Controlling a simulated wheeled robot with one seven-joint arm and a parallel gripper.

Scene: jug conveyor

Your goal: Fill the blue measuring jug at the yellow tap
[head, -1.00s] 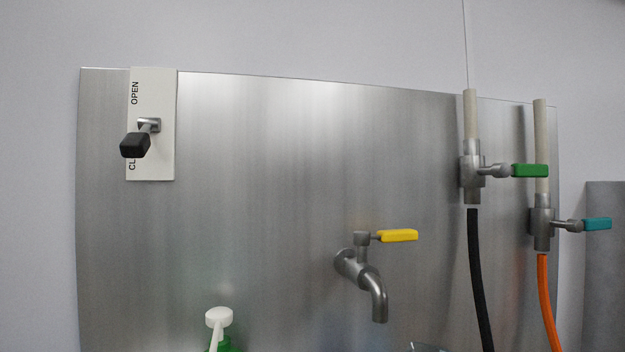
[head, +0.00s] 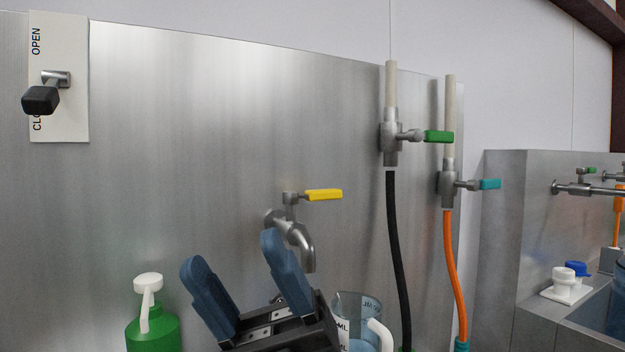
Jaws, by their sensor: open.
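The tap with the yellow lever (head: 323,195) juts from the steel wall panel in the middle of the head view. Its lever points right and its spout (head: 306,250) curves down. A clear bluish measuring jug (head: 358,308) with "ML" markings and a white handle stands at the bottom, a little right of the spout. Its lower part is cut off by the frame. My gripper (head: 230,265) is at the bottom centre, with two blue fingers spread apart and nothing between them. It is left of the jug, and its right finger overlaps the tap's body in the picture.
A green pump bottle (head: 152,325) stands left of my gripper. Right of the jug hang a black hose (head: 397,260) under a green-levered valve and an orange hose (head: 454,270) under a teal-levered one. A lever on an OPEN plate (head: 60,80) is upper left. A sink (head: 590,320) is far right.

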